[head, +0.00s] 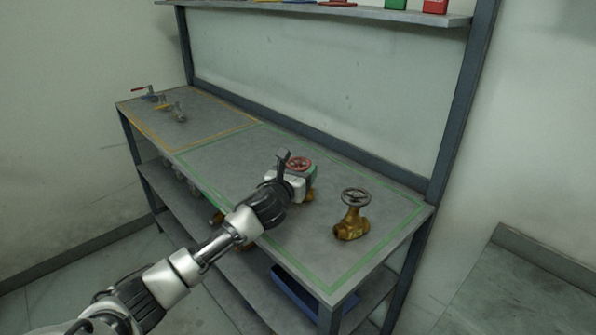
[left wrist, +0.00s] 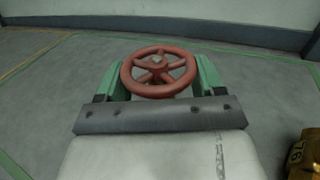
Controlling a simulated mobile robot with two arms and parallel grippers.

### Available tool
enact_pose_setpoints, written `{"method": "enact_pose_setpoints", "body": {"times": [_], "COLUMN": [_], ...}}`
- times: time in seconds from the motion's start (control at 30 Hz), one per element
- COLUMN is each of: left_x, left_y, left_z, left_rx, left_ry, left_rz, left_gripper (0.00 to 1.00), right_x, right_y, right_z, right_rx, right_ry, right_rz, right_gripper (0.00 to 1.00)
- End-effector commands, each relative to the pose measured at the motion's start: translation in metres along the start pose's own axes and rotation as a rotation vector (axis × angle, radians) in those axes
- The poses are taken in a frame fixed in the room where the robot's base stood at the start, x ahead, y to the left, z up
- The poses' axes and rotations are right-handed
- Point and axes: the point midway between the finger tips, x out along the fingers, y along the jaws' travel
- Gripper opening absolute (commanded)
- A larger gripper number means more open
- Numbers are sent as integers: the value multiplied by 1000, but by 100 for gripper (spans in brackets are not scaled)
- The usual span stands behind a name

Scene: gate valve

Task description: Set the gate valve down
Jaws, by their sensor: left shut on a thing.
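A gate valve with a red handwheel (head: 299,163) is held in my left gripper (head: 304,176), over the green-outlined area of the bench. Its brass body shows a little below the gripper; the rest is hidden behind it. In the left wrist view, the red handwheel (left wrist: 158,72) sits upright between the two green fingers of my left gripper (left wrist: 159,78), which is shut on the valve. I cannot tell whether its base touches the bench. My right gripper is not in view.
A second brass valve with a dark handwheel (head: 352,215) stands to the right on the bench top (head: 232,158). Small valves (head: 173,108) lie in the orange-outlined area at the far left. A shelf (head: 400,15) hangs above. Bench space left of the held valve is clear.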

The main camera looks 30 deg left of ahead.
Motion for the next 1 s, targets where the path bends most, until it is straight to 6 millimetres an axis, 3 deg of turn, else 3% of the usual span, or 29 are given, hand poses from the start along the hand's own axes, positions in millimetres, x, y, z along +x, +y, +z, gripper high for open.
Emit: {"method": "enact_pose_setpoints", "body": {"times": [0.23,0.27,0.4,0.77,1.0], "left_x": [0,0,0,-3,-36], "left_y": [1,1,1,1,1], "left_z": [1,-1,0,0,-1], "left_rx": [1,1,1,1,3], "left_ry": [-3,1,1,1,1], "left_rz": [2,2,2,2,0], "left_gripper": [6,71,92,93,93], "right_x": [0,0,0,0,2], "right_y": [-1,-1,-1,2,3], "right_z": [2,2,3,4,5], "right_rx": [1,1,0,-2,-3], "right_ry": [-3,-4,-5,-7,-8], "right_rz": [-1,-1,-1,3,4], "right_gripper": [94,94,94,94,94]}}
